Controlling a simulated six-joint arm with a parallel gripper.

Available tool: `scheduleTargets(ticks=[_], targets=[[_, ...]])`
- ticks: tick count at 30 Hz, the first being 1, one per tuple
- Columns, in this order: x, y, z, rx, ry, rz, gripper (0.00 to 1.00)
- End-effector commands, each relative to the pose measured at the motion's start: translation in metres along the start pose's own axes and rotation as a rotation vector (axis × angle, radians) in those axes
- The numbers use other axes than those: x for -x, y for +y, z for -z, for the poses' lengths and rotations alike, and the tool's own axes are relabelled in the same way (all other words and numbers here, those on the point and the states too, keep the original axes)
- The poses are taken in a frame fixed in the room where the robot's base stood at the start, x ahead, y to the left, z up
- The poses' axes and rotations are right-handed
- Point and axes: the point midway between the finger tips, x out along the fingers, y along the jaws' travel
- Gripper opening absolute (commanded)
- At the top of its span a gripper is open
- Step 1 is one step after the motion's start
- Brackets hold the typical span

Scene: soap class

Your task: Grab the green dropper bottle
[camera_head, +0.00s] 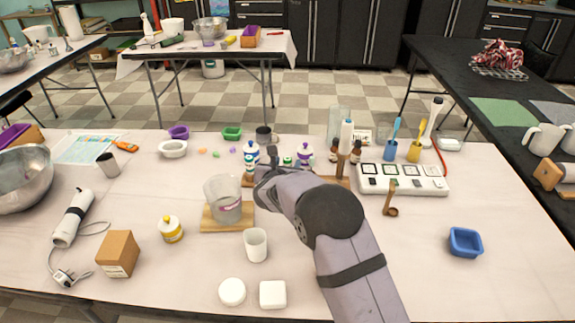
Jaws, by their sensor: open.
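The green dropper bottle (287,161) appears as a small white-and-green shape among other bottles at the back middle of the table. My arm hides its lower part. My gripper (266,178) is a dark shape at the end of my arm, just in front and to the left of that bottle. It is open, and I see nothing held in it. I cannot tell whether it touches any bottle, as the fingertips are small and partly hidden by the arm.
A blue-and-white bottle (251,158) and a purple-capped bottle (305,155) flank the green one. Brown bottles (356,152) stand further right. A clear beaker (222,198) on a wooden board is close to my gripper's left. The right front of the table (420,270) is mostly free.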

Motion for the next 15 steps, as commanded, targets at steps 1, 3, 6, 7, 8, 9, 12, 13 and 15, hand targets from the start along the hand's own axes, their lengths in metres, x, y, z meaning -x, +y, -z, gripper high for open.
scheduleTargets(ticks=[1, 3, 6, 7, 8, 9, 12, 13, 15], targets=[[-0.0046, -0.0007, -0.0005, -0.001, 0.0, 0.001, 0.44], [-0.0089, -0.0007, -0.0002, -0.001, 0.0, 0.001, 0.44], [-0.012, -0.0004, 0.0002, 0.0, 0.001, 0.0, 0.44], [-0.0123, -0.0004, 0.0005, 0.0, 0.001, 0.0, 0.44], [-0.0125, -0.0003, 0.0005, 0.0, 0.001, 0.0, 0.44], [-0.0125, -0.0003, 0.0006, 0.0, 0.001, 0.0, 0.44], [-0.0124, -0.0003, 0.0005, 0.0, 0.001, 0.0, 0.44], [-0.0123, -0.0003, 0.0005, 0.0, 0.001, 0.0, 0.44], [-0.0123, -0.0002, 0.0004, 0.0, 0.0, 0.0, 0.27]])
